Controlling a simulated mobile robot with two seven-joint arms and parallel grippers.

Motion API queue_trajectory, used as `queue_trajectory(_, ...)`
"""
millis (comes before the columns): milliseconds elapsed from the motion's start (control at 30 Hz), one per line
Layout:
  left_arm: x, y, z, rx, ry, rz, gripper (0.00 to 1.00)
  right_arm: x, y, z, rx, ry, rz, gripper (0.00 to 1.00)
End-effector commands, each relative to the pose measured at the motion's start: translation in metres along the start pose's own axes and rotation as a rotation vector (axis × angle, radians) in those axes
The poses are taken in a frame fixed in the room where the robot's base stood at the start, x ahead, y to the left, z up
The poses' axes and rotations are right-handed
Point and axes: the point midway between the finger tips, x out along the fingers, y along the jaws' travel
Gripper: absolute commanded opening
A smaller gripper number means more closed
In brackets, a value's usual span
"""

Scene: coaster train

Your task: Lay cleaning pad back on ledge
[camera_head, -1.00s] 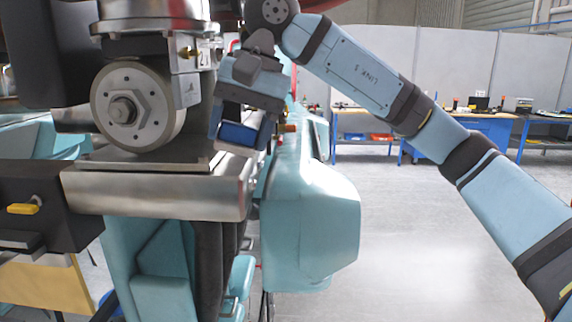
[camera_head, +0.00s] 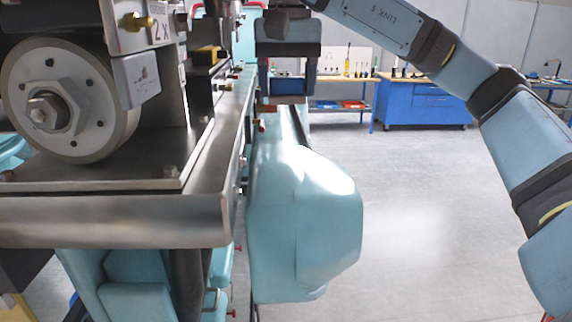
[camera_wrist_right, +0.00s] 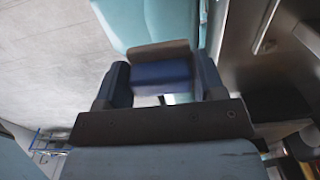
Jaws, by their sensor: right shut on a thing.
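My right gripper (camera_head: 288,93) is shut on the blue cleaning pad (camera_head: 288,86) and holds it between its two fingers, pointing down. In the right wrist view the pad (camera_wrist_right: 160,72) spans the gap between the fingers (camera_wrist_right: 160,80), with a dark strip along its far edge. In the head view the pad is just right of the long steel ledge (camera_head: 205,165), above the rounded teal shell. I cannot tell its exact height over the ledge. My left gripper is not in view.
A large wheel with a hex hub (camera_head: 72,105) and metal fittings stand on the steel structure at left. The teal shell (camera_head: 305,225) sticks out beside it. Open grey floor lies to the right. A blue workbench (camera_head: 425,100) stands far back.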

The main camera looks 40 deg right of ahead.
Motion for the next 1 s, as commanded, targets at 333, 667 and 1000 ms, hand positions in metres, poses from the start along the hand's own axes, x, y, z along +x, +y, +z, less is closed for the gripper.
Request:
queue_trajectory(333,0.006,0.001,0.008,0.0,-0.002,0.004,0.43,0.077,0.0,0.001,-0.001,-0.004,0.001,0.44)
queue_trajectory(667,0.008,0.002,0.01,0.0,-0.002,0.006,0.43,0.106,0.0,0.001,0.0,0.0,-0.001,0.44)
queue_trajectory(1000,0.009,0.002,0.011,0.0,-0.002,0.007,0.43,0.135,0.0,0.001,0.0,0.001,-0.002,0.44)
